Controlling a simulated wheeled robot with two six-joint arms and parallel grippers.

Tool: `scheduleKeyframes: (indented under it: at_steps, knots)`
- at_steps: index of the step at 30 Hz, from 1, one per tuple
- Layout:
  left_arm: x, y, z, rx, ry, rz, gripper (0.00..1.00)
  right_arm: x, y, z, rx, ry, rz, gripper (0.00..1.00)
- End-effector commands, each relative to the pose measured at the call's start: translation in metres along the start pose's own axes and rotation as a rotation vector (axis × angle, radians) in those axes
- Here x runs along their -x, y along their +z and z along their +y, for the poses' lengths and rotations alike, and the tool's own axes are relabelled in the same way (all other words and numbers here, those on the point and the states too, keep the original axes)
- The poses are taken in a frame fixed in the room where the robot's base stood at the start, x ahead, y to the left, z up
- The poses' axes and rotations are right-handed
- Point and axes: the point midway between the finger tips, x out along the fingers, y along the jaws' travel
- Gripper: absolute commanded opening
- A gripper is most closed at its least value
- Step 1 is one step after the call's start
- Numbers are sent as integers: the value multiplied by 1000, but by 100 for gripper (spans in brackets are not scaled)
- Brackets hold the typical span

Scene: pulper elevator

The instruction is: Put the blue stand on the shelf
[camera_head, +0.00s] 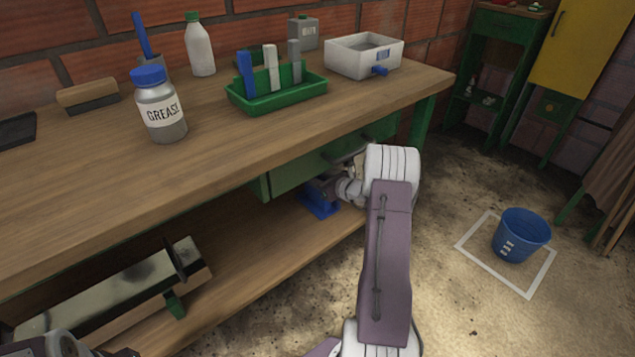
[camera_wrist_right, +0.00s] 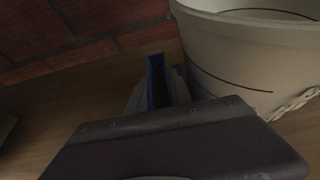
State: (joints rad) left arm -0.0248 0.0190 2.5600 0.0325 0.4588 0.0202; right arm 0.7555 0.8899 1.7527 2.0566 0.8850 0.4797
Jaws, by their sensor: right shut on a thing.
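The blue stand (camera_head: 317,204) shows under the workbench, at the lower wooden shelf (camera_head: 262,262), below the green drawer. My right gripper (camera_head: 327,187) reaches in under the bench top from the right and is shut on the stand. In the right wrist view a narrow blue upright part of the stand (camera_wrist_right: 156,80) shows between the fingers; the rest is hidden behind the gripper body. I cannot tell whether its base touches the shelf. My left gripper is not in view.
A large white bucket (camera_wrist_right: 235,55) stands close to the right of the gripper in the wrist view, with a brick wall behind. A long metal-topped tool (camera_head: 120,290) lies on the shelf's left part. A blue bucket (camera_head: 521,235) stands on the floor. The bench top holds a grease jar (camera_head: 160,108) and green tray (camera_head: 285,96).

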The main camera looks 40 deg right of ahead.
Motion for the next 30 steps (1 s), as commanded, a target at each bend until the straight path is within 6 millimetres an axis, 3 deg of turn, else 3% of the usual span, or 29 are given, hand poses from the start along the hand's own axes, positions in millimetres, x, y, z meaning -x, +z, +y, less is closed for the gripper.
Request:
scheduleKeyframes:
  at_steps: [3,4,6,17,20,30]
  knots:
    - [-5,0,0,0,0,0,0,-2,-4,0,1,0,-1,0]
    - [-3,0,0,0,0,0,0,-1,-3,0,0,0,0,34]
    - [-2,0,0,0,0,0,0,-1,-2,0,0,0,0,47]
    - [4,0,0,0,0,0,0,2,4,0,1,0,0,47]
    - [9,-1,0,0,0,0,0,16,3,-1,0,-1,2,47]
    - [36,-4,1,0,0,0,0,92,4,-1,-2,-2,1,47]
